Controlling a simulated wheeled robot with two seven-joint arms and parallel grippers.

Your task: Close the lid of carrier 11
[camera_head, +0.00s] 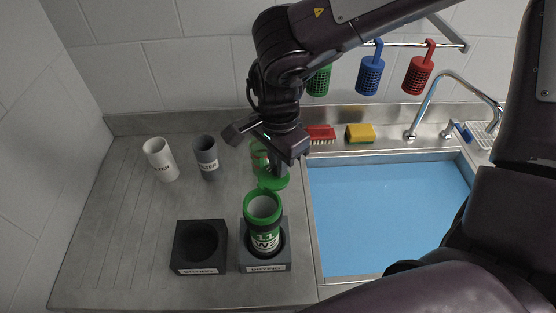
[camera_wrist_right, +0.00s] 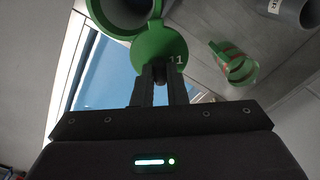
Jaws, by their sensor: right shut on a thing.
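In the right wrist view the fingers (camera_wrist_right: 160,78) are closed at the edge of the lid (camera_wrist_right: 158,48), which is marked 11. The hinge joins it to the open tube (camera_wrist_right: 118,12). My left gripper is not in view.
An empty drying block (camera_head: 200,245) is at the left. A white cup (camera_head: 160,160) and a grey cup (camera_head: 206,157) stand behind. A green container with red marks (camera_wrist_right: 235,65) is behind my gripper. The blue-bottomed sink (camera_head: 385,215) lies right.

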